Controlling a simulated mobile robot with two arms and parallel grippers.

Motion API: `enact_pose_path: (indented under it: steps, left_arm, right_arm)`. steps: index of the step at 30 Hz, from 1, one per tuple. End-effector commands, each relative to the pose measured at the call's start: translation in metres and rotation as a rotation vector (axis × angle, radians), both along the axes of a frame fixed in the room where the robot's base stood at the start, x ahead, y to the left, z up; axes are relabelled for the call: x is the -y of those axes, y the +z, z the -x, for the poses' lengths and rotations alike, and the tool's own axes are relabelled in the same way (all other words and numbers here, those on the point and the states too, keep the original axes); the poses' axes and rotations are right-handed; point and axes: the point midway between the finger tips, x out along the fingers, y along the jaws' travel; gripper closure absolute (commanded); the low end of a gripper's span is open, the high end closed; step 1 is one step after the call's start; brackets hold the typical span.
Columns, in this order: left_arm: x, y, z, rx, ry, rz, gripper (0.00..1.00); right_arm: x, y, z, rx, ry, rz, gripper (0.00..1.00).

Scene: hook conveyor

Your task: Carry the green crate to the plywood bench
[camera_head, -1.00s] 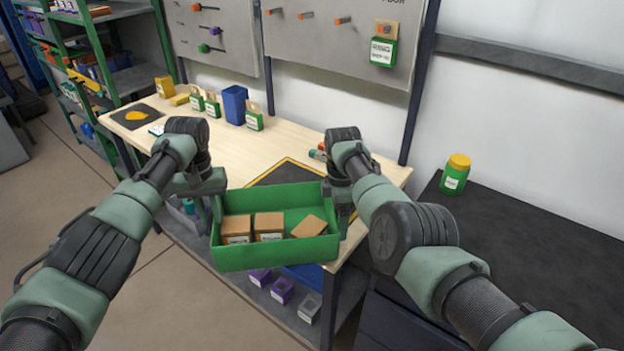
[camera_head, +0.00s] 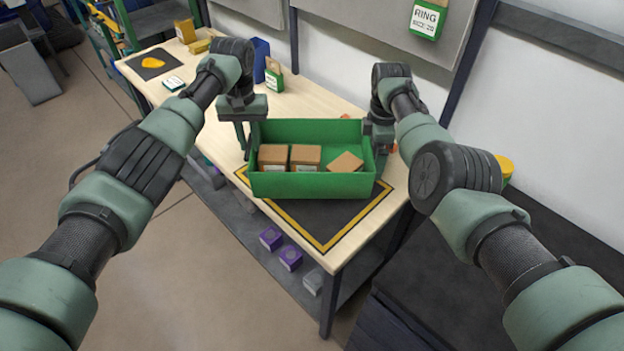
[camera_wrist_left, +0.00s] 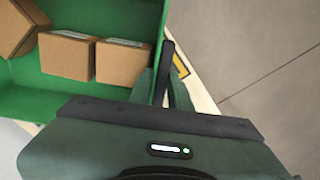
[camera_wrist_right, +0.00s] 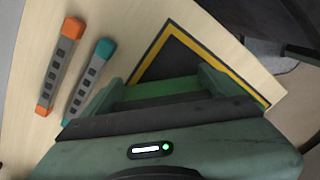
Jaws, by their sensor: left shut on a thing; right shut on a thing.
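The green crate (camera_head: 312,185) is held level between my two grippers, over the plywood bench (camera_head: 342,262) near its black mat (camera_head: 330,215) with a yellow border. I cannot tell whether its base touches the mat. Three cardboard boxes (camera_head: 305,154) lie inside it; the right one is turned askew. My left gripper (camera_head: 246,135) is shut on the crate's left end; the crate also shows in the left wrist view (camera_wrist_left: 85,98). My right gripper (camera_head: 376,145) is shut on the right end, its fingertips partly hidden by the wrist; in its wrist view the mat (camera_wrist_right: 165,60) lies below.
Two marker-like tools, orange (camera_wrist_right: 60,68) and teal (camera_wrist_right: 90,75), lie on the bench beside the mat. A green box (camera_head: 274,80) and a blue bin (camera_head: 261,60) stand behind the crate. Purple bins (camera_head: 290,257) sit on the lower shelf. A dark counter (camera_head: 480,290) is at right.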

Motion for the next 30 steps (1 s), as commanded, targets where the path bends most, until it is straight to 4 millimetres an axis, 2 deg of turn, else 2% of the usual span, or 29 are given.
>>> enact_pose_path:
  steps: [11,30]
  left_arm:
    - [0.0,-0.004,-0.001,0.006,0.0,0.0,1.0]
    - [0.0,-0.045,-0.002,0.006,0.0,0.0,1.0]
  right_arm:
    - [0.0,-0.006,0.0,-0.001,0.005,0.0,0.8]
    - [0.0,-0.046,0.0,-0.001,0.004,0.0,0.8]
